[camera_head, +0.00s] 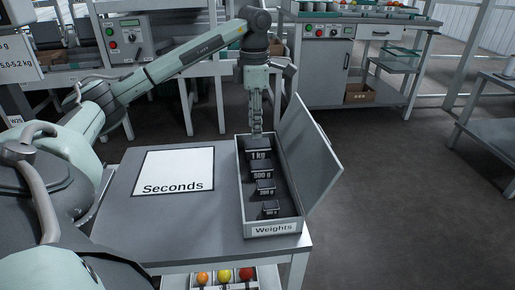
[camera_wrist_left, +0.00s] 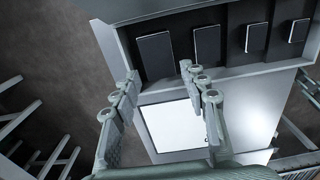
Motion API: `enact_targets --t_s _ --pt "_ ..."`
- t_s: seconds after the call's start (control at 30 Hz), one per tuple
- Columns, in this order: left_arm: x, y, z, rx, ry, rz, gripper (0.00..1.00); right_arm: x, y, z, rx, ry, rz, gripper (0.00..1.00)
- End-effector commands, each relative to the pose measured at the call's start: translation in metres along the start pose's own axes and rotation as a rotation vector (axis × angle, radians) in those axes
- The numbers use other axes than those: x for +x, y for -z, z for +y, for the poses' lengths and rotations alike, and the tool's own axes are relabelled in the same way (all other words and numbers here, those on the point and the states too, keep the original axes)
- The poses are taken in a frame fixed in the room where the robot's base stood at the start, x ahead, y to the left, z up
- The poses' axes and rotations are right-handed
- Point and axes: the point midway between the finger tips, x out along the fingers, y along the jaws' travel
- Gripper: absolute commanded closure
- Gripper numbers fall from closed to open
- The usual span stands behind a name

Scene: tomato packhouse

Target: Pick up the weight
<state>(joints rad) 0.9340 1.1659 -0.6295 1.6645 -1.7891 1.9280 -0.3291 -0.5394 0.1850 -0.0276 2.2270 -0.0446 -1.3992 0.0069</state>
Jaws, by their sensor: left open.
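The open weights box (camera_head: 289,231), labelled "Weights", stands on the grey table with its lid swung to the right. Several dark block weights sit in a row inside it, largest at the far end: a 1 kg weight (camera_head: 258,155), a 500 g weight (camera_head: 262,174), a 200 g weight (camera_head: 265,187) and a smallest one (camera_head: 270,208). My left gripper (camera_head: 257,130) points down above the box's far end, close to the 1 kg weight. In the left wrist view my left gripper (camera_wrist_left: 160,82) is open, with nothing between its fingers; the largest weight (camera_wrist_left: 155,57) lies just beyond them.
A white "Seconds" mat (camera_head: 173,172) lies on the table left of the box. The raised lid (camera_head: 311,150) stands along the box's right side. A drawer or tray below holds coloured tomatoes (camera_head: 224,275). Benches and a control cabinet (camera_head: 326,72) stand behind; the floor at right is clear.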

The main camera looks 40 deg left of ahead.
Motion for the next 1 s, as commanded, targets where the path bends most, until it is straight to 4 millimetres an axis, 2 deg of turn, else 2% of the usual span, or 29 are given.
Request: enact_targets --t_s 0.33,0.63,1.0 --pt "0.048 -0.006 0.001 0.001 0.002 0.001 0.56 -0.001 -0.004 0.0 -0.001 -0.001 -0.008 0.6" --pt "0.052 -0.006 0.001 0.001 0.0 -0.002 0.56 -0.001 -0.004 0.001 -0.001 -0.001 -0.009 0.6" --pt "0.052 -0.006 0.001 0.001 0.0 -0.001 1.0 -0.003 0.0 0.001 0.0 -0.002 0.0 0.6"
